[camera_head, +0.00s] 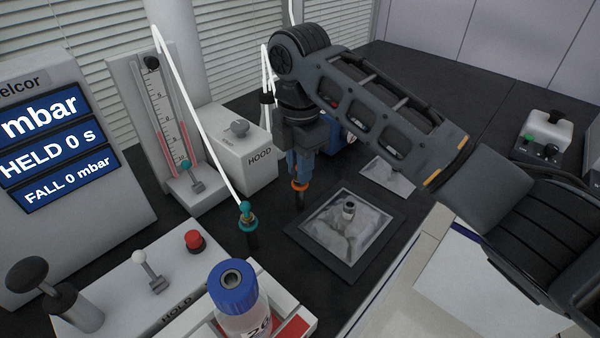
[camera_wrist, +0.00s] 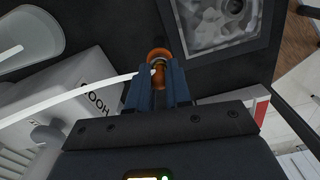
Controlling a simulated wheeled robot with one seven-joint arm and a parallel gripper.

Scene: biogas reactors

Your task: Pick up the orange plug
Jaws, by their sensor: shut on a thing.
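The orange plug (camera_wrist: 159,56) is between the fingertips of my gripper (camera_wrist: 158,78) in the wrist view, and the fingers are shut on it. In the head view, the plug's orange ring (camera_head: 300,186) shows just below my gripper (camera_head: 300,172), with a dark lower end beneath it. The gripper points down above the black bench, left of a framed square pad. I cannot tell whether the plug's lower end touches the bench. The fingers hide part of the plug.
A teal plug (camera_head: 246,216) with a white tube stands nearby. A blue-capped bottle (camera_head: 233,284) is in front. The HOOD box (camera_head: 239,150) and flow meter (camera_head: 160,130) stand behind to the left. The framed pad (camera_head: 349,228) lies right, with a metal port.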

